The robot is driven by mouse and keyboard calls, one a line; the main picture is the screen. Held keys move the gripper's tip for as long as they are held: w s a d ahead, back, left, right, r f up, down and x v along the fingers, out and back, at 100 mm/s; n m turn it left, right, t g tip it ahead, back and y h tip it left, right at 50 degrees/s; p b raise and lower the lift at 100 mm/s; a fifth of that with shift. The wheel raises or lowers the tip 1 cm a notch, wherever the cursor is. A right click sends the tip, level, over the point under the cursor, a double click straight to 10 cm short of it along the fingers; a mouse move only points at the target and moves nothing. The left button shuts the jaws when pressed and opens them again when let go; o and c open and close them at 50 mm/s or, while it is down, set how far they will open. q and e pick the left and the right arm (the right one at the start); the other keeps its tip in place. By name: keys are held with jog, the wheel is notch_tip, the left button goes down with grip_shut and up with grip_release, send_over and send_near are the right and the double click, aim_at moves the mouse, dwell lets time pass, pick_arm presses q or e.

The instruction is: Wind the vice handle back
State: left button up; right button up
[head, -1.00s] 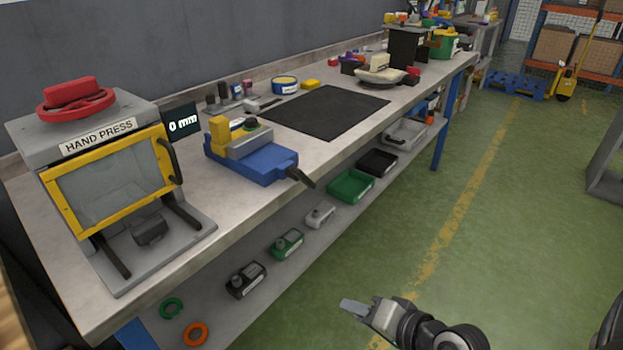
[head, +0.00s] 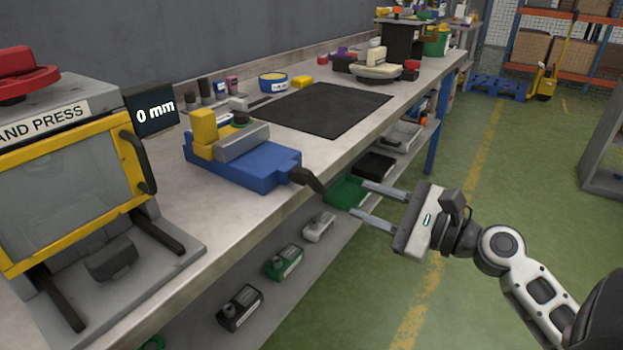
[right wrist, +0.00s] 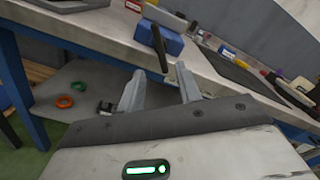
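The blue vice (head: 245,165) sits on the bench near its front edge, with a yellow block and a grey jaw on top. Its dark handle (head: 308,179) sticks out past the bench's front edge. In the right wrist view the dark handle (right wrist: 159,48) stands in front of the blue vice body (right wrist: 170,40), beyond my fingers. My right gripper (head: 368,202) is open and empty, a short way right of the handle and apart from it. It also shows in the right wrist view (right wrist: 160,85). My left gripper is not in view.
The hand press (head: 70,190) stands left of the vice, beside a display (head: 152,113) reading 0 mm. A black mat (head: 322,108) lies behind the vice. The lower shelf holds a green tray (head: 345,193) and several small devices.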

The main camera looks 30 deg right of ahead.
aim_at(319, 183)
jog(key=p+x, duration=0.2)
jog(key=x, duration=0.9)
jog(key=shift+w, duration=0.25)
jog(key=c, duration=0.7)
